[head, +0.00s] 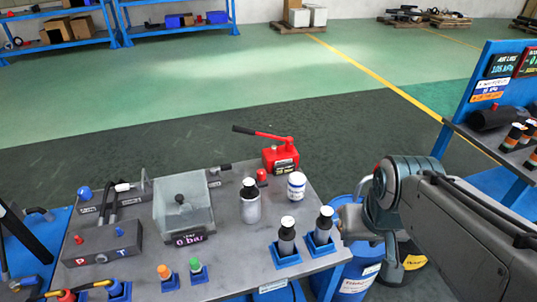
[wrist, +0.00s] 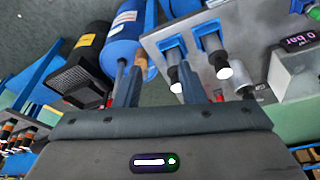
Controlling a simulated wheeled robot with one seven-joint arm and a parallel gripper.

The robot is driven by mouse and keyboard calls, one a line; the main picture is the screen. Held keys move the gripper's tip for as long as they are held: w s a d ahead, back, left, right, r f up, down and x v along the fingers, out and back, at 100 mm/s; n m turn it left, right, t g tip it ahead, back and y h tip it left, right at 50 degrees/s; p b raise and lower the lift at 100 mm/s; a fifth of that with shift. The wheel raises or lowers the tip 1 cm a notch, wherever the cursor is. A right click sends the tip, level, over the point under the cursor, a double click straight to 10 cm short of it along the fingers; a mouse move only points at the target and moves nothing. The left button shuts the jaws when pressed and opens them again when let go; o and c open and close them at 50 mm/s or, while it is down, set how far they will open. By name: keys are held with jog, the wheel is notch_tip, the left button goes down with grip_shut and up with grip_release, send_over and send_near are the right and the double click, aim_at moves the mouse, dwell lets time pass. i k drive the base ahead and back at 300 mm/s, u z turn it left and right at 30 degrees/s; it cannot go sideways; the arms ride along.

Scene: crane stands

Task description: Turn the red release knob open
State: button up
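A small red knob (head: 262,175) stands on the grey bench top beside a red hand pump (head: 281,158) with a red and black lever. Another small red knob (head: 78,239) sits on a dark block at the left of the bench; I cannot tell for sure which is the release knob. My gripper (head: 350,222) is at the bench's right edge, right of both knobs and apart from them. In the wrist view, my gripper (wrist: 160,82) has its two fingers spread with nothing clearly held between them. A little red shows behind the fingers, too hidden to name.
A blue drum (head: 357,272) stands below my gripper. A blue rack (head: 470,85) is at right.

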aim_at(261, 173)
jog(key=k, duration=0.35)
jog(key=u, duration=1.35)
jog(key=i, duration=0.55)
jog(key=z, duration=0.6)
